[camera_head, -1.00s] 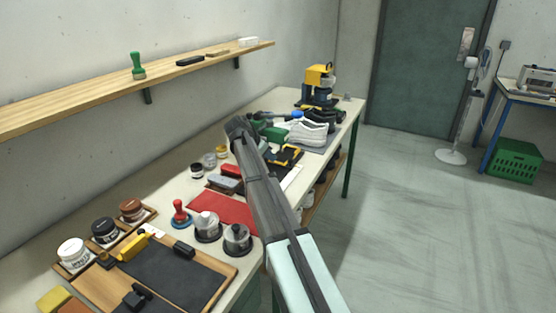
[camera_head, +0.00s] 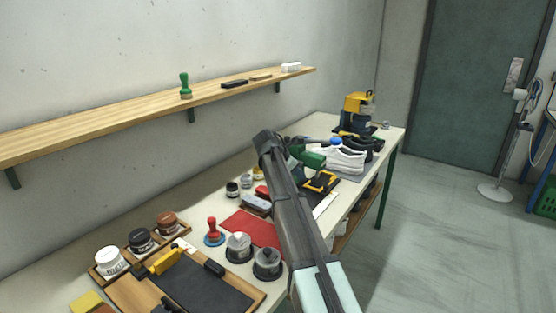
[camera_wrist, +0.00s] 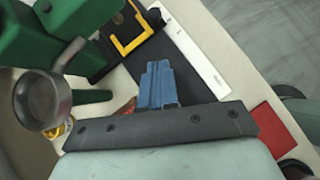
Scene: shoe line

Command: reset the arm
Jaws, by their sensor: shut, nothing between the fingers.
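My gripper (camera_wrist: 158,70) shows in the wrist view as two blue fingers held together, with nothing between them. It is over the bench, beside a black mat with a yellow-edged frame (camera_wrist: 128,47). A large green object (camera_wrist: 55,40) and a round metal piece (camera_wrist: 40,103) are close at the left of that view. In the head view my dark arm reaches up from the lower right across the bench. The gripper's fingers cannot be made out there.
White shoes (camera_head: 345,160) and a yellow-and-black machine (camera_head: 358,108) stand at the bench's far end. A red mat (camera_head: 250,229), metal-lidded pots (camera_head: 239,247) and a red-handled stamp (camera_head: 213,232) lie nearer. A wooden shelf (camera_head: 130,122) runs along the wall.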

